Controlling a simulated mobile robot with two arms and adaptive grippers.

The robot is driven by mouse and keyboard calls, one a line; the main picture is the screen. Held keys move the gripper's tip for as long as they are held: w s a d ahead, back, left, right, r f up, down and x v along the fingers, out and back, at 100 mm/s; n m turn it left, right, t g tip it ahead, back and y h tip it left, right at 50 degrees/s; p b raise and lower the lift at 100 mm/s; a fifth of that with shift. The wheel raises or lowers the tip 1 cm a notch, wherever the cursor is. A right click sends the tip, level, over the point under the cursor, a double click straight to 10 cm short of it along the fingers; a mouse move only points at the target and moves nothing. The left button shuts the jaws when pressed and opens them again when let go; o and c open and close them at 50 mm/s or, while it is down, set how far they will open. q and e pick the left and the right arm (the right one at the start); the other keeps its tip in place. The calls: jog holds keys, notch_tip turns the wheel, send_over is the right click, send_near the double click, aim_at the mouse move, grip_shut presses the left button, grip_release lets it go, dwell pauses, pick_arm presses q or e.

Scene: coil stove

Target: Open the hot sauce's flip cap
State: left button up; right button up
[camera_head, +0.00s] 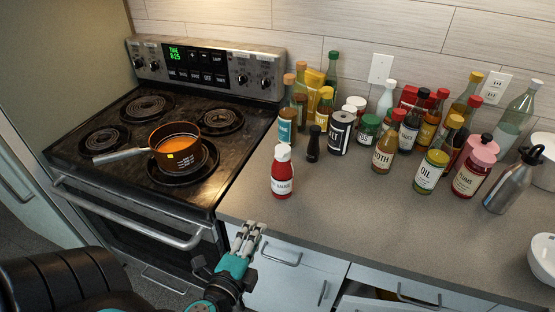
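The hot sauce bottle (283,178) is red with a white cap (283,152) and a pale label reading "SAUCE". It stands upright on the grey counter, near the front edge beside the stove. The cap looks shut, though the flip lid is too small to make out in detail. My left gripper (251,228) is at the counter's front edge, below and left of the bottle and apart from it. Its grey fingers lie close together, and I cannot tell whether they are shut. Nothing shows between them. My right gripper is not in view.
A coil stove (125,125) with an orange pot (178,142) on a burner stands left. Several bottles and jars crowd behind and right of the sauce, with a small black shaker (313,143) nearest. The counter (350,220) is clear in front. Drawer handles (282,260) stick out below.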

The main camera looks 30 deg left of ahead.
pick_arm(q)
notch_tip(320, 180, up, 8)
jog(key=f+t, duration=0.1)
jog(key=t, duration=0.1)
jog(key=p, duration=0.4)
send_near(278, 158)
jog(key=shift+m+y, duration=0.3)
jog(key=shift+y, duration=0.1)
jog(key=p+x, duration=0.2)
jog(key=x, duration=0.2)
jog(key=p+x, duration=0.1)
jog(key=x, duration=0.3)
jog(key=shift+d+p, duration=0.2)
jog(key=shift+p, duration=0.15)
jog(key=shift+w, duration=0.35)
jog(key=shift+w+a+f, duration=0.1)
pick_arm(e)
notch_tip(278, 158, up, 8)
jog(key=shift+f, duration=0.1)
pick_arm(q)
grip_shut()
